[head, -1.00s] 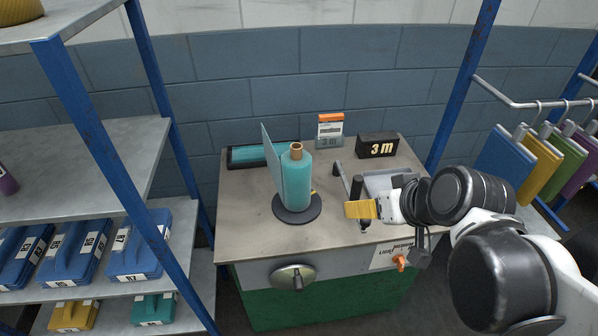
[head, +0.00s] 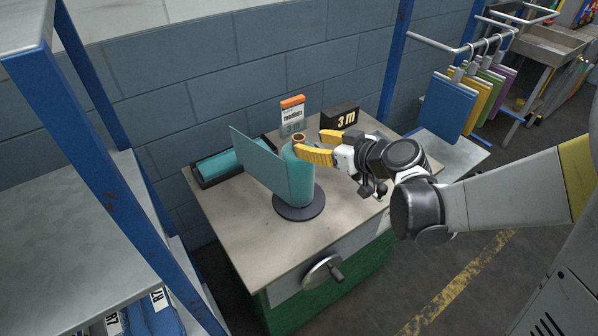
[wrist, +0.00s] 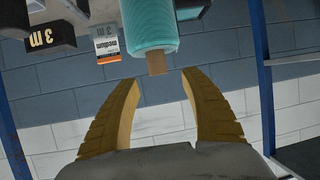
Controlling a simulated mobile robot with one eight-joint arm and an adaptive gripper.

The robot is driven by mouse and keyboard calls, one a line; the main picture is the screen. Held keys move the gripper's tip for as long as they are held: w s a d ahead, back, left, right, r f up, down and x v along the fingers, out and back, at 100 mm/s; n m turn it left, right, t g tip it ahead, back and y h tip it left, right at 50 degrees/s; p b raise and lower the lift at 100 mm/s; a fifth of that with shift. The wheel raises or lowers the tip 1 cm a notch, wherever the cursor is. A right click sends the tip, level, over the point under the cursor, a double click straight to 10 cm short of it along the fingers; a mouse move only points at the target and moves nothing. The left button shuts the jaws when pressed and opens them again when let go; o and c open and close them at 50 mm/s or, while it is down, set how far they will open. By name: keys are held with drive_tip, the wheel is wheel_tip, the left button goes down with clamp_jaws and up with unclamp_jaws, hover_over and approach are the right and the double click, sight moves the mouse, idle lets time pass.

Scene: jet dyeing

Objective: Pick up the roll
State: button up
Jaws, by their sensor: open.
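A teal roll (head: 302,178) stands upright on a dark round base (head: 299,206) on the table, with a loose flap (head: 262,163) spreading to its left. Its brown core (head: 299,139) sticks out at the top. In the wrist view the roll (wrist: 150,22) hangs from the top edge, upside down, with the core end (wrist: 156,63) close to the gap between the fingertips. My gripper (head: 310,143) has yellow fingers, is open and empty, and is at the roll's upper right. In the wrist view my gripper's (wrist: 160,77) fingers are spread; contact cannot be told.
A dark tray (head: 207,182) with teal material lies at the table's back left. A "medium" card (head: 292,115) and a black "3 m" box (head: 340,116) stand behind the roll. Blue-framed shelving (head: 110,160) is at left, hanging coloured swatches (head: 447,106) at right. The table's front left is clear.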

sight(303, 142)
drive_tip(key=b+x, duration=0.1)
drive_tip(key=x, duration=0.1)
drive_tip(key=b+x, duration=0.1)
drive_tip(key=x, duration=0.4)
drive_tip(key=shift+d+f+b, duration=0.3)
drive_tip(key=shift+f+b, duration=0.05)
drive_tip(key=shift+b, duration=0.05)
drive_tip(key=shift+r, duration=0.1)
drive_tip(key=shift+c, duration=0.2)
drive_tip(key=shift+s, duration=0.1)
clamp_jaws()
